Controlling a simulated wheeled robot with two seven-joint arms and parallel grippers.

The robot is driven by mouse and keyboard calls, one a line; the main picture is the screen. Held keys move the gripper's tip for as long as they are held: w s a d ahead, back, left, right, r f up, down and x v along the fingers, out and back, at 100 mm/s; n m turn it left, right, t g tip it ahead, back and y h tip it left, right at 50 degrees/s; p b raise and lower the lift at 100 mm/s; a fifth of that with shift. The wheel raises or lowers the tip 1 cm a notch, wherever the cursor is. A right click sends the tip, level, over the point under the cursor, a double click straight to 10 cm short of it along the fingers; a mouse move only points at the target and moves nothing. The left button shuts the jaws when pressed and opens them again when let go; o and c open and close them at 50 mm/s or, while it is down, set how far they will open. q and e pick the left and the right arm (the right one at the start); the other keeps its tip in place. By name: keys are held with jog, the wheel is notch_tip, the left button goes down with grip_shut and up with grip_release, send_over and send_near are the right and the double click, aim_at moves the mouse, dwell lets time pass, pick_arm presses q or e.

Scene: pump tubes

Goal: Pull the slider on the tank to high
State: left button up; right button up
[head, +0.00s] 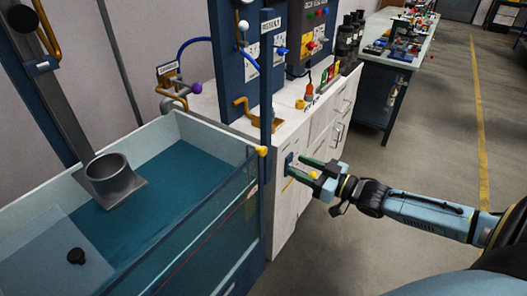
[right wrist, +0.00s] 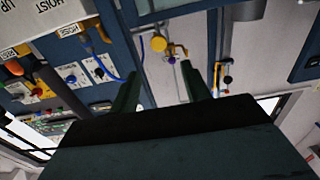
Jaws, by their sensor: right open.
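The tank (head: 190,125) is a clear-walled box of blue water at the left of the head view. A yellow knob (head: 262,151), which looks like the slider's handle, sits at its right corner by a dark blue upright. A round yellow knob (right wrist: 158,43) also shows in the right wrist view, beyond the fingers; it may be the same one. My right gripper (head: 297,168) is open, with nothing seen between its fingers. It is to the right of the knob and apart from it. In the right wrist view its fingers (right wrist: 160,80) point towards the knob. My left gripper is not in view.
A grey cylinder (head: 110,177) on a plate stands in the tank. A white cabinet (head: 290,125) with blue panels, valves and levers is behind my gripper. A workbench (head: 405,48) with small parts stands farther back. The floor (head: 420,150) at the right is clear.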

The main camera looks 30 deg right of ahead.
aim_at(265, 151)
jog(key=b+x, duration=0.2)
jog(key=x, duration=0.9)
jog(key=shift+w+f, duration=0.1)
jog(key=shift+w, duration=0.15)
jog(key=shift+w+a, duration=0.25)
jog(key=shift+w, duration=0.3)
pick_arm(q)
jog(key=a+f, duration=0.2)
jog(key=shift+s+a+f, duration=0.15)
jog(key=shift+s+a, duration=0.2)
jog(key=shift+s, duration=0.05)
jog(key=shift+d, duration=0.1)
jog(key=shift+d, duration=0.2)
pick_arm(e)
grip_shut()
